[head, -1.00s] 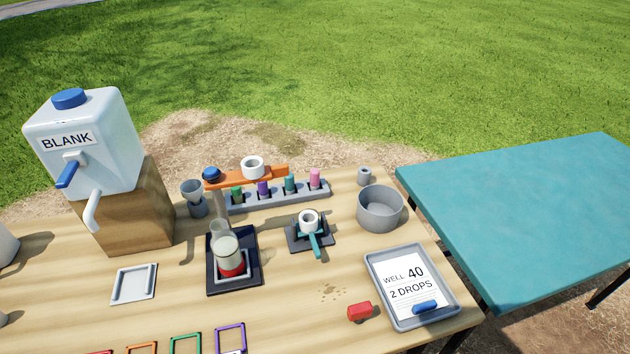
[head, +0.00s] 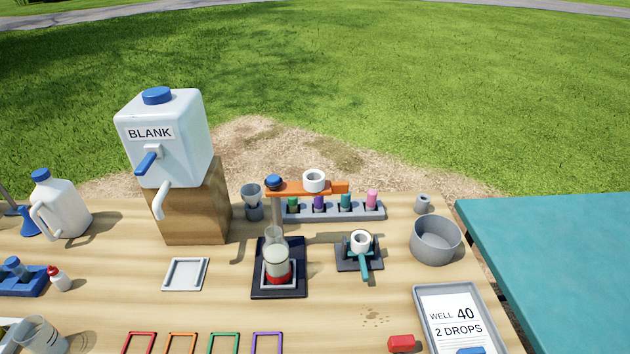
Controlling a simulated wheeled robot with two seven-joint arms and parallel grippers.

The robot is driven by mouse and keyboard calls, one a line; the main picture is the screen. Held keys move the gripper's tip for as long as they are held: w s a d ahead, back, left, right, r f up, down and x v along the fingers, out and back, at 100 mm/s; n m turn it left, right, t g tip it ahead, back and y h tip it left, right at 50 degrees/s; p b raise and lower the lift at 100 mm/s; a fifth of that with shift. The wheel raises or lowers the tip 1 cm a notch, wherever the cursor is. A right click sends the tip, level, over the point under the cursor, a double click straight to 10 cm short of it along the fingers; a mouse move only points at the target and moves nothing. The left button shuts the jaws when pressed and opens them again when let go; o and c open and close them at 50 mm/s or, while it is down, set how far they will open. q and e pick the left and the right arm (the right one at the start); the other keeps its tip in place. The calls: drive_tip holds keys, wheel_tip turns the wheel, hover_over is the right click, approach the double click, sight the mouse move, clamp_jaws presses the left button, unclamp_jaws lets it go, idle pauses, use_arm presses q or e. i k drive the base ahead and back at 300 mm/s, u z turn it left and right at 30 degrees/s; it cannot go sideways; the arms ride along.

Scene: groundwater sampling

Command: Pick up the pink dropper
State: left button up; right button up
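The pink dropper (head: 372,198) stands upright at the right end of a grey rack (head: 334,212) toward the back of the wooden table. Teal, purple and green droppers stand in the same rack to its left. Only the upper parts of the droppers show; their lower ends are hidden in the rack. Neither of my grippers is in the head view.
A jar (head: 277,262) on a dark stand is in front.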

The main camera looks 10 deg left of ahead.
sight(371, 194)
drive_tip(key=z, duration=0.45)
drive_tip(key=k, duration=0.95)
drive_tip(key=u, duration=1.2)
drive_tip(key=i, duration=0.5)
drive_tip(key=z, duration=0.05)
